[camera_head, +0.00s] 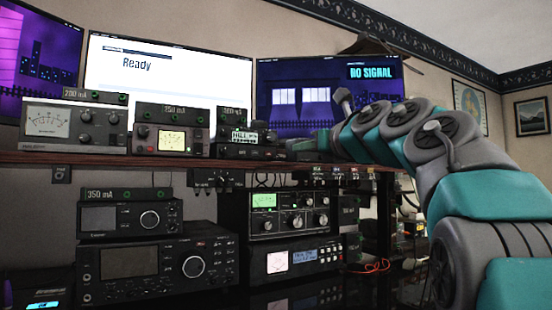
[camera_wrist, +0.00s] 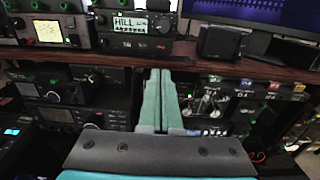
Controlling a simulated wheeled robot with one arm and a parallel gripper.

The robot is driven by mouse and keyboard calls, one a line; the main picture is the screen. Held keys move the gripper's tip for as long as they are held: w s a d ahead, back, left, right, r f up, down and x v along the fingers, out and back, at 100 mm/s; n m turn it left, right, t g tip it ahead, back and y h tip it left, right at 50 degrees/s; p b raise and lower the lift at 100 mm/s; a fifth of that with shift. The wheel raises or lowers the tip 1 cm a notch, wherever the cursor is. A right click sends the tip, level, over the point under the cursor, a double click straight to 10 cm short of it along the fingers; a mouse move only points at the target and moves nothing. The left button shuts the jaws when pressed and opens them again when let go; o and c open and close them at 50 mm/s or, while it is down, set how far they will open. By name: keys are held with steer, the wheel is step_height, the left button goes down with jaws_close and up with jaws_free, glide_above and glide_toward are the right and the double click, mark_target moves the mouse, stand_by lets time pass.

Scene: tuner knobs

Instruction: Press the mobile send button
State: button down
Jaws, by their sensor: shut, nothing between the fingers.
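A small radio with a lit display reading "HILL" (camera_wrist: 130,23) sits on the upper shelf in the wrist view, left of my fingers. It also shows in the head view (camera_head: 244,137), with a 300 mA label box on top. A low dark panel (camera_wrist: 137,46) with small controls lies beneath it. I cannot tell which control is the mobile send button. My gripper (camera_wrist: 160,72) is shut and empty. Its teal fingers point at the shelf edge, just below and right of that panel, with no clear contact.
The wooden shelf (camera_wrist: 110,56) crosses in front of my fingers. Two dark boxes (camera_wrist: 217,41) stand on it to the right. More radios (camera_head: 155,265) fill the space below. A monitor (camera_head: 165,80) reads "Ready"; another (camera_head: 325,95) reads "NO SIGNAL".

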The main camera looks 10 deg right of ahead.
mark_target(268, 153)
steer(key=shift+w, duration=0.15)
steer(key=p+x, duration=0.2)
steer(key=x, duration=1.1)
steer(key=shift+w+a+f, duration=0.1)
steer(key=shift+w+f, duration=0.05)
steer(key=shift+w, duration=0.25)
steer(key=shift+p, duration=0.4)
